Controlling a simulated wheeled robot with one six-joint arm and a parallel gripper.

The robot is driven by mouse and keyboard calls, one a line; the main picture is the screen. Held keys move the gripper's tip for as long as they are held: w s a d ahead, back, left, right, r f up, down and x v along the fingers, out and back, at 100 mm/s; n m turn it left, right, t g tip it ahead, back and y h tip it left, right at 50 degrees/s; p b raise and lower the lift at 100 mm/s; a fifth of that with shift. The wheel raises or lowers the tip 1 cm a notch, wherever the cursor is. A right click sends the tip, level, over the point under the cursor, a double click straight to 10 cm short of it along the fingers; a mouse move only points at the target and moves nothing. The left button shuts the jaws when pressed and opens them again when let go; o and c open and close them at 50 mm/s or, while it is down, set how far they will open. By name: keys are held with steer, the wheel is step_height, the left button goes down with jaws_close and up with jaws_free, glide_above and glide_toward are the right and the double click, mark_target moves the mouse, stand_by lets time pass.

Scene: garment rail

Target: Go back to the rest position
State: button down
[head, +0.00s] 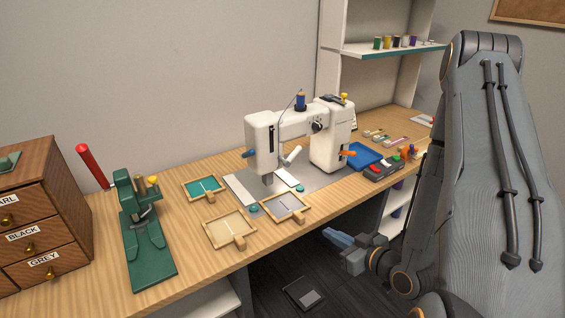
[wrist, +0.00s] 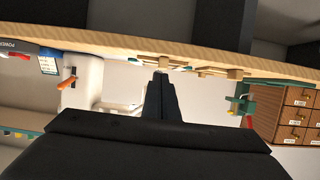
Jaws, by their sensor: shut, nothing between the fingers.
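My gripper (head: 335,238) is in front of the wooden table (head: 185,275), below the level of its top and over the dark floor. Its fingers are together with nothing between them. In the wrist view my gripper (wrist: 161,76) points up the picture toward the table edge (wrist: 190,62), and that picture looks upside down. My arm folds down on the right side of the head view. No thing touches the fingers in the head view.
A white sewing machine (head: 330,140) stands on the table among small trays, such as the cream tray (head: 222,230). A green press (head: 147,245) and a wooden drawer cabinet (head: 40,215) stand at left. A dark flat object (head: 303,293) lies on the floor below.

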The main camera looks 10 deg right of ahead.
step_height(320, 180, up, 4)
steer(key=w+d+r+g+h, duration=0.1)
steer(key=d+g+h, duration=0.1)
steer(key=g+h, duration=0.35)
steer(key=s+a+r+m+g, duration=0.4)
steer(key=s+a+r+g, duration=0.2)
steer(key=s+a+r, duration=0.2)
steer(key=s+r, duration=0.2)
steer(key=s, duration=0.1)
steer(key=shift+s+r+m, duration=0.2)
steer(key=shift+r+m, duration=0.1)
steer(key=shift+d, duration=0.1)
stand_by(0.3)
